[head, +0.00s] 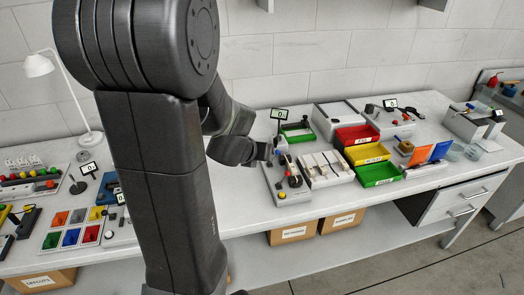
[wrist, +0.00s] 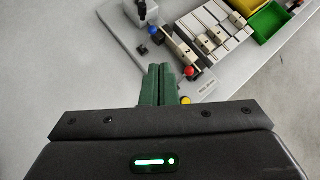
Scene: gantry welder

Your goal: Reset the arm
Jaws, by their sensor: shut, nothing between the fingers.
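My gripper shows in the wrist view with its two green fingers (wrist: 158,85) pressed together and nothing between them. It is above the white bench (head: 250,209), near the front left corner of a grey fixture plate (wrist: 125,48) with a red ball knob (wrist: 189,71). In the head view my arm reaches across the bench. Its end (head: 266,152) is beside the same fixture area, and the fingertips are too small to make out there.
Red (head: 352,135), yellow (head: 366,153) and green (head: 378,174) bins stand right of the fixture. Cardboard boxes (head: 292,233) sit below. Bare bench lies in front of the fixture.

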